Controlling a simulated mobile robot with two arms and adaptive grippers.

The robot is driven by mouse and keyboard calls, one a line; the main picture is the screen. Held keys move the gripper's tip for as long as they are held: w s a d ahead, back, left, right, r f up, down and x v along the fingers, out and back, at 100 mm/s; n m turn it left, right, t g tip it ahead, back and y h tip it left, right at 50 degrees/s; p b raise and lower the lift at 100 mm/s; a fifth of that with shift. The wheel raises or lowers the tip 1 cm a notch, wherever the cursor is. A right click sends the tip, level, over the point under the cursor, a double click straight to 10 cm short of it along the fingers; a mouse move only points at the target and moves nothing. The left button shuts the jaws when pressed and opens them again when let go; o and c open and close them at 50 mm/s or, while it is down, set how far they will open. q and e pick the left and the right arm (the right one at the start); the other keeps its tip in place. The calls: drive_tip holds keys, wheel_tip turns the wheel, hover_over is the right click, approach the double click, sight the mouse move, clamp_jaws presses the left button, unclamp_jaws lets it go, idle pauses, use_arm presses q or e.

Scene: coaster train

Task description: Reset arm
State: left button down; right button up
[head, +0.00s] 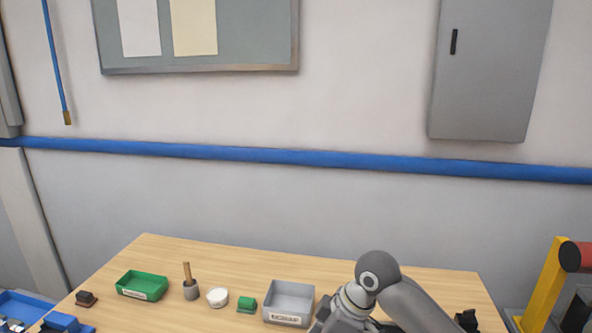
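My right arm (378,268) rises from the bottom edge of the head view, bent, with its rounded grey joint above the table's right half. Its lower part runs down past the bottom edge, so the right gripper does not show. My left arm and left gripper are not in view. The wooden table (225,258) fills the lower part of the view.
On the table are a dark brown block (86,298), green tray (142,285), grey cup with a stick (190,289), white round piece (217,297), green block (246,304) and grey bin (289,302) beside my arm. Blue trays (20,308) stand lower left.

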drive_tip(key=s+d+f+m+t, duration=0.2)
drive_tip(key=s+f+m, duration=0.4)
drive_tip(key=s+f, duration=0.6)
drive_tip(key=s+d+f+m+h, duration=0.35)
drive_tip(key=s+d+m, duration=0.45)
drive_tip(key=s+d, duration=0.65)
wheel_tip(320, 180, down, 32)
drive_tip(key=s+b, duration=0.2)
drive_tip(key=b, duration=0.4)
use_arm(q)
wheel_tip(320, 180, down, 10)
drive_tip(key=b, duration=0.4)
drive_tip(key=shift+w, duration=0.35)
use_arm(e)
drive_tip(key=s+d+f+n+g, duration=0.1)
drive_tip(key=s+d+f+g, duration=0.1)
drive_tip(key=s+f, duration=1.4)
wheel_tip(320, 180, down, 4)
drive_tip(key=shift+d+r+h, duration=0.1)
drive_tip(key=shift+d+h, duration=0.1)
drive_tip(key=shift+h, duration=0.25)
